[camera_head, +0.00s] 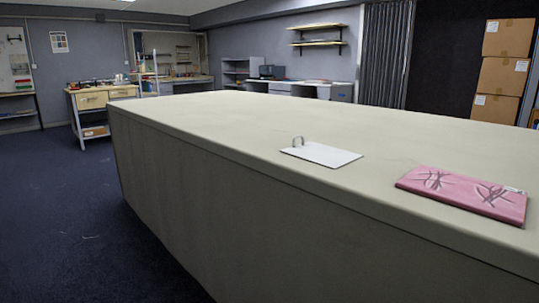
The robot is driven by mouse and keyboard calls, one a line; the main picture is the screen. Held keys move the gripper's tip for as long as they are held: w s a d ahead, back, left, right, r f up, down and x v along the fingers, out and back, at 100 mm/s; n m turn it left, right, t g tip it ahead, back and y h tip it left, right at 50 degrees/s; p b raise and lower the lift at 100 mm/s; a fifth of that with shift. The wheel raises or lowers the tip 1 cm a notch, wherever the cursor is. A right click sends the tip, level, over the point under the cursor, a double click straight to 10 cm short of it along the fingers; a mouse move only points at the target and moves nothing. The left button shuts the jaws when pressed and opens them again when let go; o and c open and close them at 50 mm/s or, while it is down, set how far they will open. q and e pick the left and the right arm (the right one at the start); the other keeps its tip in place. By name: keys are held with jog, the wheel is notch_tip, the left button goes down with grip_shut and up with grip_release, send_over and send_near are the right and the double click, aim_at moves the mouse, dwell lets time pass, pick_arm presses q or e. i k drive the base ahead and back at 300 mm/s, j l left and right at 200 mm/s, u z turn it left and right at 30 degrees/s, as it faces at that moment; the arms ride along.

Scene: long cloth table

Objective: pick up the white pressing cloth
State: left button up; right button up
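A flat white rectangular piece (322,153), which looks like the white pressing cloth, lies on the long cloth-covered table (230,118) close to its near edge. A small grey loop or ring (298,141) stands up at its left corner. A folded pink cloth (463,193) with dark line drawings and a small pale tag lies to the right, also near the edge. Neither of my grippers shows in the head view.
The table's near side drops straight to the dark blue floor (75,220). Much of the tabletop is bare. A workbench (92,101) stands at the far left, and stacked cardboard boxes (502,76) stand at the back right.

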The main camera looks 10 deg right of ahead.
aim_at(335, 158)
jog(key=j+z, duration=0.1)
jog(key=z, duration=0.65)
